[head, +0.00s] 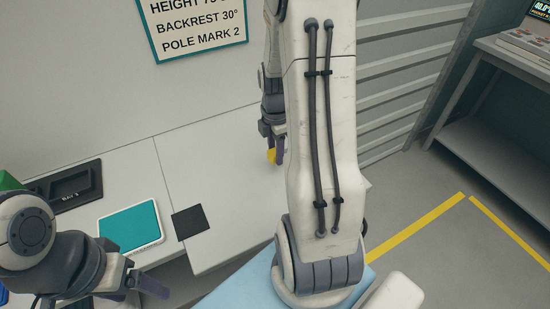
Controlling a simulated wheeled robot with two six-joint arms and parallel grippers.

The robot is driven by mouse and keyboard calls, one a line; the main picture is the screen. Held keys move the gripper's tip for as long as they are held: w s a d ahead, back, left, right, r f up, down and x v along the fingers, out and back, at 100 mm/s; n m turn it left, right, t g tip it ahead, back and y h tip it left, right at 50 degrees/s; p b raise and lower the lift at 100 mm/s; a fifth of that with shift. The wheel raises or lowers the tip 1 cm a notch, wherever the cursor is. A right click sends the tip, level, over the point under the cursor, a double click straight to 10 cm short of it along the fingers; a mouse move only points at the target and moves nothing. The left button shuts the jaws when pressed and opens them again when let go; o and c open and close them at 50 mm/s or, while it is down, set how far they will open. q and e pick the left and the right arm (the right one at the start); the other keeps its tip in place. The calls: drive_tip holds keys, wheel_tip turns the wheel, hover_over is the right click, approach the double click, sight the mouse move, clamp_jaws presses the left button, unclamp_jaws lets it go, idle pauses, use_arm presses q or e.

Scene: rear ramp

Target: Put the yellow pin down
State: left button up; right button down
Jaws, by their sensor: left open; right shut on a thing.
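The yellow pin (271,156) shows as a small yellow patch between the fingers of my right gripper (274,154). The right gripper is shut on it and points down over the white bench top; I cannot tell whether the pin touches the surface. Much of the pin is hidden by the fingers and my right arm. My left gripper (140,284) is open at the lower left, in front of the bench and apart from the pin.
On the bench (235,165) are a teal pad (130,225), a dark square (190,222) and a black tray (70,188). A light-blue padded surface (235,290) lies below. A grey shelf unit (490,150) stands right. My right arm hides part of the bench.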

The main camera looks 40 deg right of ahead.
drive_tip(key=shift+s+f, duration=0.1)
drive_tip(key=shift+f, duration=1.6)
drive_tip(key=shift+f, duration=0.15)
drive_tip(key=shift+c, duration=2.3)
unclamp_jaws()
wheel_tip(320, 180, up, 12)
drive_tip(key=shift+r+p, duration=0.2)
drive_tip(key=shift+p, duration=0.15)
